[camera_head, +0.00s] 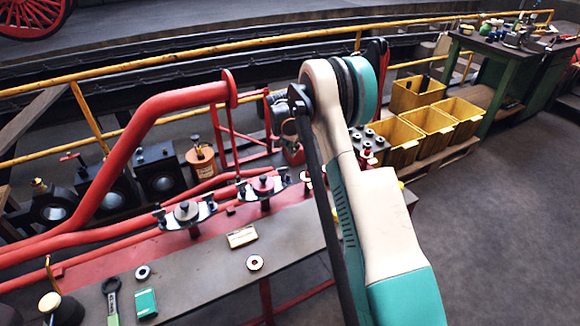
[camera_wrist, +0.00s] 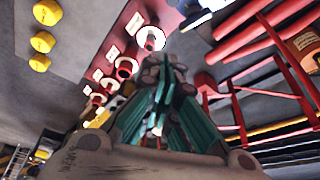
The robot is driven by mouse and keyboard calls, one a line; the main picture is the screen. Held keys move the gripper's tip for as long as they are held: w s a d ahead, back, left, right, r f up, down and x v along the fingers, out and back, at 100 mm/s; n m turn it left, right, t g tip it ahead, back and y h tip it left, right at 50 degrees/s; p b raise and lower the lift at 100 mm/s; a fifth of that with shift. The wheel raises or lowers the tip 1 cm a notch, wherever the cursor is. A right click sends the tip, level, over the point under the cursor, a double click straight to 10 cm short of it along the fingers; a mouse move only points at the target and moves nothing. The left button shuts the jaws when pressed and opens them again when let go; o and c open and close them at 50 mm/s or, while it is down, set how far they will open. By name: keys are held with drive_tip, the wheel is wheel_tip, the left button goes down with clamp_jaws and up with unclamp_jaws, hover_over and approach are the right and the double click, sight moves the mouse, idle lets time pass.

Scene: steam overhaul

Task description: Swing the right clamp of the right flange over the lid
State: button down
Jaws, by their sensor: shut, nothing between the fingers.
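In the head view, the right flange (camera_head: 264,200) stands on the red rail of the bench, with a dark knobbed lid (camera_head: 262,184) on it. Its right clamp (camera_head: 283,177) is a small metal piece sticking out at the lid's right side; its exact swing angle is too small to tell. A similar left flange with lid (camera_head: 185,211) stands to its left.
A thick red pipe (camera_head: 150,115) rises behind the flanges. Yellow bins (camera_head: 428,128) stand at right; the floor there is open.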

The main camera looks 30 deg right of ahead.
drive_tip(key=shift+f, duration=0.1)
idle(0.3)
wheel_tip(320, 180, down, 9)
drive_tip(key=b, duration=0.5)
drive_tip(key=shift+s+a+b, duration=0.25)
drive_tip(key=shift+a+b, duration=0.05)
